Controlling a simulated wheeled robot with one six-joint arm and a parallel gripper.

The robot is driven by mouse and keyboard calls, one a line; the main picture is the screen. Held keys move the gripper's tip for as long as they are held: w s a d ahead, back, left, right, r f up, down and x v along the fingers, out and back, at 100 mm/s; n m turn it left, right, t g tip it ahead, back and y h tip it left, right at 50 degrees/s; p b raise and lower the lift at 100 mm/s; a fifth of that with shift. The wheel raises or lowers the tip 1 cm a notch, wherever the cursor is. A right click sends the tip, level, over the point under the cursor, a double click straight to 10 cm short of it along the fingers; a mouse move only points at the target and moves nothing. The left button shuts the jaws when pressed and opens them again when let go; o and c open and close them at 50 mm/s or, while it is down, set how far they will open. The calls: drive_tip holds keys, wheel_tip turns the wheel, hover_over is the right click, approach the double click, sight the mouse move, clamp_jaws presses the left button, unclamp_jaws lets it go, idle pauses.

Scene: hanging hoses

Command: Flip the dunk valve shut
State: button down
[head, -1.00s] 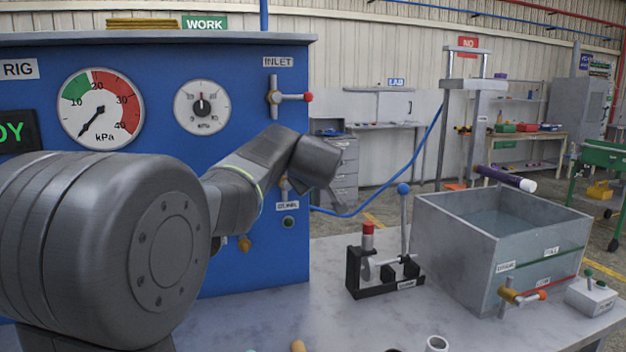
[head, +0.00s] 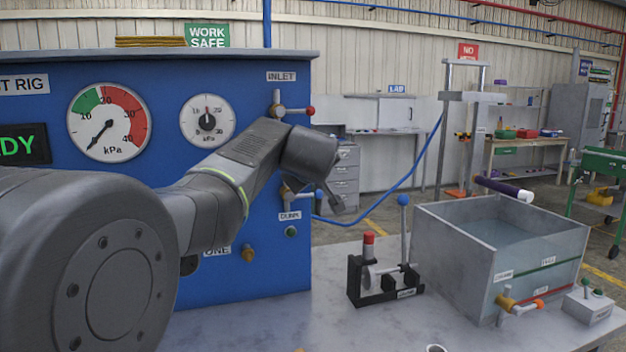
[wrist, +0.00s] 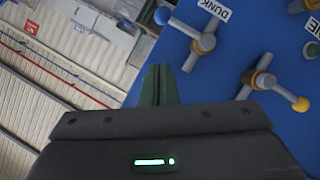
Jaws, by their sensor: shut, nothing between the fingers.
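The dunk valve (wrist: 205,42) is on the blue panel, beside its DUNK label (wrist: 215,8). Its lever ends in a blue tip (wrist: 162,15) and stands out sideways, roughly across the short grey pipe. In the head view the blue tip (head: 319,194) shows just left of my fingers, and the valve body is partly hidden by my arm. My gripper (wrist: 159,70) is shut and empty. In the wrist view its fingertips lie below the blue tip, with a visible gap between them.
A second valve with a yellow-tipped lever (wrist: 300,103) sits close by on the panel. The inlet valve (head: 278,110) with a red tip is above. A black clamp fixture (head: 385,280) and a water tank (head: 455,265) stand on the bench to the right.

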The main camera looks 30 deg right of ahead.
drive_tip(key=v, duration=0.6)
drive_tip(key=shift+s, duration=0.3)
drive_tip(key=shift+r, duration=0.1)
